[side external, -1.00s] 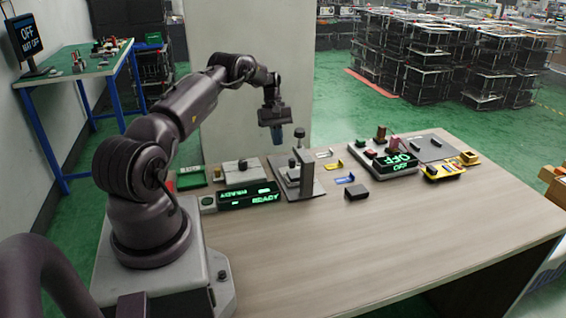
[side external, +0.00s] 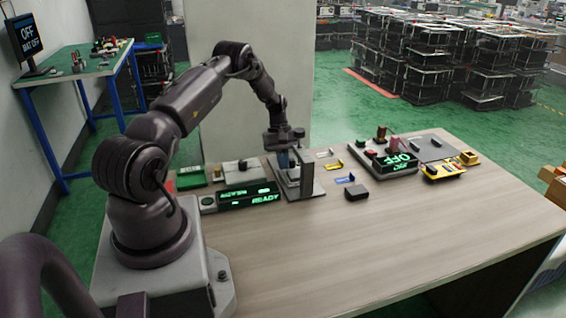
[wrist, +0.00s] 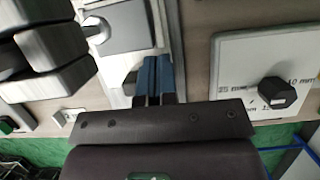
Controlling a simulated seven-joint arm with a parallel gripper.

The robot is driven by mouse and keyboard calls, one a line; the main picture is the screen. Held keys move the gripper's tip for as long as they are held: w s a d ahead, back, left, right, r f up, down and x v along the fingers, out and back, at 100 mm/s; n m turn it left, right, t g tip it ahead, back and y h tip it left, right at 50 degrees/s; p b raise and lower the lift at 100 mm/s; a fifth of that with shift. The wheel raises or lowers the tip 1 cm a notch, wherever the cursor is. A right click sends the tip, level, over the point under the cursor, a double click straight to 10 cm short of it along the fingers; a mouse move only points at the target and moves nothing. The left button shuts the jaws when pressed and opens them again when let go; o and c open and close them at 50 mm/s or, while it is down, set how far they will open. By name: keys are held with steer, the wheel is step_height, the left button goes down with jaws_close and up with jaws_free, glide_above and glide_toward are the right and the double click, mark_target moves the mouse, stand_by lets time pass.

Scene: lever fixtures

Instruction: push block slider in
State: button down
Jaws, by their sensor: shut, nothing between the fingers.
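The fixture that appears to hold the block slider is a grey plate (side external: 312,190) with a dark upright post (side external: 308,168), near the middle of the table's back half. In the wrist view, its pale plate (wrist: 172,22) carries a grey block (wrist: 128,24) and a smaller dark grey block (wrist: 130,82). I cannot tell for certain which part slides. My gripper (side external: 284,166) points down over the fixture, left of the post. Its blue fingers (wrist: 156,78) are shut and empty, just right of the small block. Contact is unclear, and my gripper partly hides the fixture.
A green-lit READY display (side external: 250,198) stands left of the fixture. An OFF-display box (side external: 392,164) and a yellow fixture (side external: 443,172) stand farther right. The table's front is clear.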

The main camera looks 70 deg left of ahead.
steer(key=shift+d, duration=1.1)
